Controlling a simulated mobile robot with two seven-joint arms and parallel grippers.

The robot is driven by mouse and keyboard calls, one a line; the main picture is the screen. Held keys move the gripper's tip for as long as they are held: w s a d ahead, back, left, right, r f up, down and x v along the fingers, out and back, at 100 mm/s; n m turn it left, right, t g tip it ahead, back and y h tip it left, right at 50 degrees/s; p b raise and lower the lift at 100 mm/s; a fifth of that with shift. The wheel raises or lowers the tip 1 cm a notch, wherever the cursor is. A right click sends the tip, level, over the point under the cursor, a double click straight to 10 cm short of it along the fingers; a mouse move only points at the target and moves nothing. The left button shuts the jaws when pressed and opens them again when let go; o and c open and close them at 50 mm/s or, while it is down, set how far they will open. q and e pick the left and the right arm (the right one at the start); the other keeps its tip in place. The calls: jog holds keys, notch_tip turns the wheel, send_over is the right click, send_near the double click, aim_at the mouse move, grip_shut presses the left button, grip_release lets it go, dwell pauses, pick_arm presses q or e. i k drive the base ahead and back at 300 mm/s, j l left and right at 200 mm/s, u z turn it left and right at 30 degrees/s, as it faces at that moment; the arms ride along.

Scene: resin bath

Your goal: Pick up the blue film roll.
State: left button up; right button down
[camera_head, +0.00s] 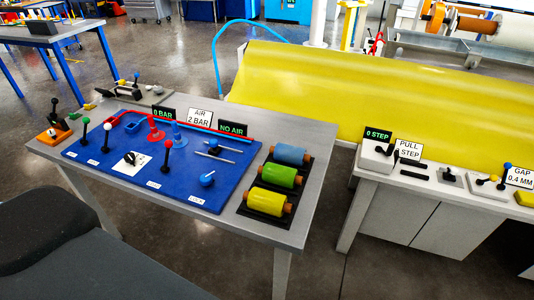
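The blue film roll (291,154) lies on its side on a black holder (245,211) at the right end of the grey table. It is the farthest of three rolls in a row. The green roll (279,175) lies just in front of it, and the yellow roll (267,202) is nearest. Each roll has brown-orange core ends. Neither of my grippers is in view, and nothing touches the blue roll.
A blue panel (120,175) with levers, a knob, red and blue cones and tools fills the table (300,215) left of the rolls. Signs (233,129) stand behind it. A yellow sheet (380,85) and a white bench (440,185) are beyond, across a floor gap.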

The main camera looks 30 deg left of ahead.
aim_at(285, 152)
jog(key=i+l+u, duration=0.2)
jog(key=u, duration=0.3)
jog(key=i+l+u, duration=0.1)
jog(key=l+u, duration=0.2)
jog(key=u, duration=0.2)
jog(key=i+l+u, duration=0.2)
jog(key=l, duration=0.25)
jog(key=l+u, duration=0.2)
jog(key=l, duration=0.25)
jog(key=i+l, duration=0.1)
jog(key=l, duration=0.5)
jog(key=l+u, duration=0.1)
jog(key=l, duration=0.5)
jog(key=i+l, duration=0.15)
jog(key=l, duration=0.45)
